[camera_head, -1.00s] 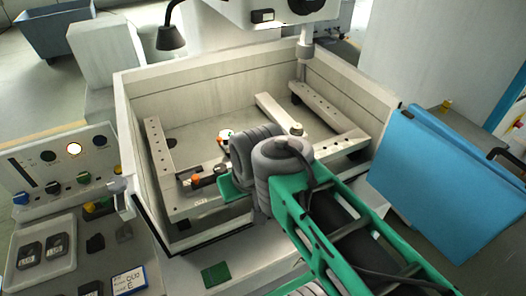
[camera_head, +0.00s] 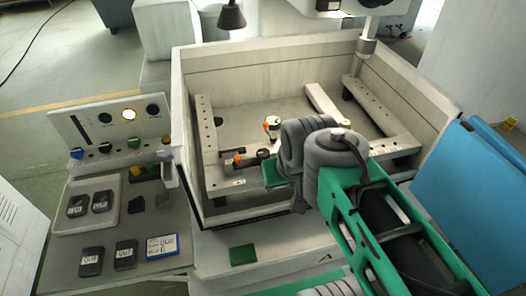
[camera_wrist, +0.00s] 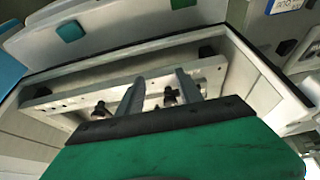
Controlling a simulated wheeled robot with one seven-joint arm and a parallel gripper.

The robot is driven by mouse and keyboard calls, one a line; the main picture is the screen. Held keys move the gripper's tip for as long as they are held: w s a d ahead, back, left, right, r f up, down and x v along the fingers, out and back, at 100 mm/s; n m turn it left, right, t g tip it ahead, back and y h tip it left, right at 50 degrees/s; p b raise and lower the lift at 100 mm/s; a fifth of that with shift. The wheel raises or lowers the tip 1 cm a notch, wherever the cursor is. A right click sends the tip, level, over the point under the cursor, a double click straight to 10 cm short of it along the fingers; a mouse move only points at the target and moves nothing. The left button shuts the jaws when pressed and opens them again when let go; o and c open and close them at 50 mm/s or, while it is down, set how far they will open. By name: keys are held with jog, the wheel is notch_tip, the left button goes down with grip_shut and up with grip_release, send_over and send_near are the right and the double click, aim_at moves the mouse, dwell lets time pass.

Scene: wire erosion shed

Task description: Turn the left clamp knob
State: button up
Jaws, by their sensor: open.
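In the head view the left clamp, with an orange knob (camera_head: 237,159) and a black body, sits on the front rail of the tub. A second clamp with an orange tip (camera_head: 267,126) is behind it to the right. My gripper is mostly hidden behind my grey wrist in the head view. In the wrist view my open gripper (camera_wrist: 160,91) shows two grey fingers pointing at the rail (camera_wrist: 63,101). One dark clamp (camera_wrist: 170,97) appears between the fingers, nearer the right one; another dark clamp (camera_wrist: 100,110) is left of them. Their lower parts are hidden by my green gripper body.
The pale tub (camera_head: 187,130) has high walls around the rails. A control panel (camera_head: 113,128) and a bench with dark blocks (camera_head: 90,261) stand at left. A blue panel (camera_head: 470,190) is at right. A green pad (camera_head: 243,254) lies in front of the tub.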

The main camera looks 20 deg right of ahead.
jog(key=shift+o, duration=0.3)
jog(key=shift+o, duration=0.7)
jog(key=shift+w+a+r, duration=0.1)
jog(key=shift+w+a, duration=0.05)
jog(key=shift+w, duration=0.05)
jog(key=shift+o, duration=0.8)
jog(key=w+n, duration=0.1)
jog(key=w+a+r+n+b, duration=0.1)
jog(key=n, duration=0.1)
jog(key=w+a+n+g+y+b, duration=0.1)
jog(key=shift+w+a+r+n, duration=0.1)
jog(key=shift+w+r+n, duration=0.2)
jog(key=shift+w+r, duration=0.1)
jog(key=n+g+b, duration=0.4)
jog(key=n+b, duration=0.1)
jog(key=n, duration=1.3)
send_over(263, 152)
jog(key=shift+s+f+h, duration=0.1)
jog(key=shift+f+h, duration=0.15)
jog(key=shift+h, duration=0.15)
jog(key=shift+f+n+b, duration=0.2)
jog(key=shift+n+b, duration=0.15)
jog(key=shift+n, duration=0.05)
notch_tip(263, 152, down, 7)
jog(key=b, duration=0.6)
jog(key=shift+f, duration=0.1)
